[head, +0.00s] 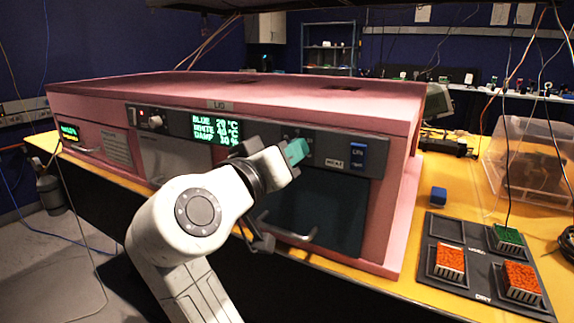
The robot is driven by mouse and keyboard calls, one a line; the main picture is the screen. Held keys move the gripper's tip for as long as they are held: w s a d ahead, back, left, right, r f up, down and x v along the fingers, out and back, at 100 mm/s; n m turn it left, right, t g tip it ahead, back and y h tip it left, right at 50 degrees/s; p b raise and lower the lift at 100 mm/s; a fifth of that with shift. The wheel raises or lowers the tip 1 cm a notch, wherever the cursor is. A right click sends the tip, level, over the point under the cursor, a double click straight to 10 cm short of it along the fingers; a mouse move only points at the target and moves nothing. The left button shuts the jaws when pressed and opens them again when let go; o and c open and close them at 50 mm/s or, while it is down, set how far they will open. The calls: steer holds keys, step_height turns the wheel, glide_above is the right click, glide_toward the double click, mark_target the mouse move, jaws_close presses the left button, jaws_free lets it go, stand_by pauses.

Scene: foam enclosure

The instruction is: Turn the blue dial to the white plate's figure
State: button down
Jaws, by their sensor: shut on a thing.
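My gripper (296,152) is at the dark control panel (318,147) on the front of the pink foam enclosure (180,96). Its teal tips are shut against the panel, left of a small white HEAT label (334,162). The blue dial itself cannot be made out; the gripper covers that part of the panel. A green-lettered display (214,129) left of the gripper has rows BLUE, WHITE and DAMP. The BLUE row seems to read 20 °C; the WHITE figure is too blurred to read surely. No separate white plate can be told apart.
A blue switch (357,154) sits right of the HEAT label. A door handle (287,233) juts out below the panel.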

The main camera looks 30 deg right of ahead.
steer(key=shift+f+m, duration=0.2)
steer(key=shift+m, duration=0.2)
steer(key=c, duration=0.8)
jaws_free()
steer(key=shift+r, duration=0.1)
steer(key=shift+c, duration=0.2)
steer(key=v, duration=1.1)
